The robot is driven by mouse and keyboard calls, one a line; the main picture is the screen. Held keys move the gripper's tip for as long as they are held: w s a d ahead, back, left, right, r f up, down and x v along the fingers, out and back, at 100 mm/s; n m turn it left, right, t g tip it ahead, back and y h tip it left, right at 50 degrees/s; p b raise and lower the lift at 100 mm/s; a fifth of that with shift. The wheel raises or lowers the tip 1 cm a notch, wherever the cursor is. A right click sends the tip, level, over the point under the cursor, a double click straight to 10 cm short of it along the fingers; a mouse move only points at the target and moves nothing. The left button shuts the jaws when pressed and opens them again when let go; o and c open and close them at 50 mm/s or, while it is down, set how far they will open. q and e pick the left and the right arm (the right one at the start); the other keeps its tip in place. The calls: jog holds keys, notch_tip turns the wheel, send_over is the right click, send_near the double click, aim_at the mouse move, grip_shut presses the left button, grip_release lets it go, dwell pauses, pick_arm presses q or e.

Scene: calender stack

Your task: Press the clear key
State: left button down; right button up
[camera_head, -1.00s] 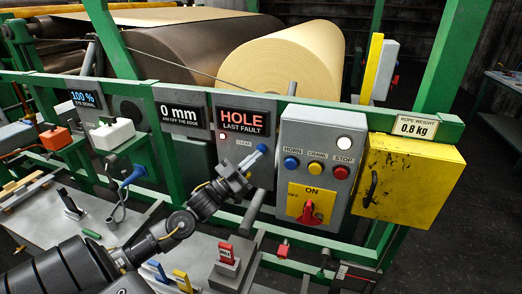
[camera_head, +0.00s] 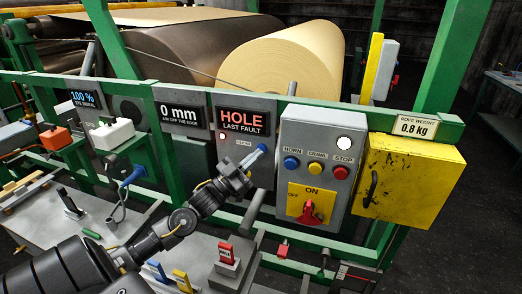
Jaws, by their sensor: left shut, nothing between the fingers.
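The panel headed "HOLE / LAST FAULT" (camera_head: 243,121) carries a small label, too small to read surely, that looks like "CLEAR". A small blue key (camera_head: 263,147) sits just right of and below that label. My left gripper (camera_head: 255,157) reaches up from the lower left and is shut and empty, its fingertips at the blue key and partly covering it. I cannot tell whether they touch it or how far it is pressed. My right gripper is not in view.
Right of the panel, a grey control box (camera_head: 322,132) has horn, crawl and stop buttons and a red rotary switch (camera_head: 312,211). A yellow box (camera_head: 408,180) hangs further right. Green frame rails run across. Red, blue and yellow tagged blocks stand on the bench below.

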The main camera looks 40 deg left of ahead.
pick_arm(q)
jog(key=shift+w+a, duration=0.15)
jog(key=shift+w, duration=0.25)
dwell(0.6)
jog(key=shift+s, duration=0.15)
jog(key=shift+s+d+p, duration=0.3)
jog(key=shift+s+p, duration=0.05)
jog(key=shift+s, duration=0.3)
jog(key=s, duration=0.1)
jog(key=s+d+p, duration=0.1)
jog(key=s, duration=0.1)
jog(key=s+p, duration=0.1)
jog(key=shift+s+d, duration=0.3)
jog(key=shift+s, duration=0.05)
jog(key=shift+d+f, duration=0.1)
jog(key=shift+d, duration=0.05)
dwell(1.0)
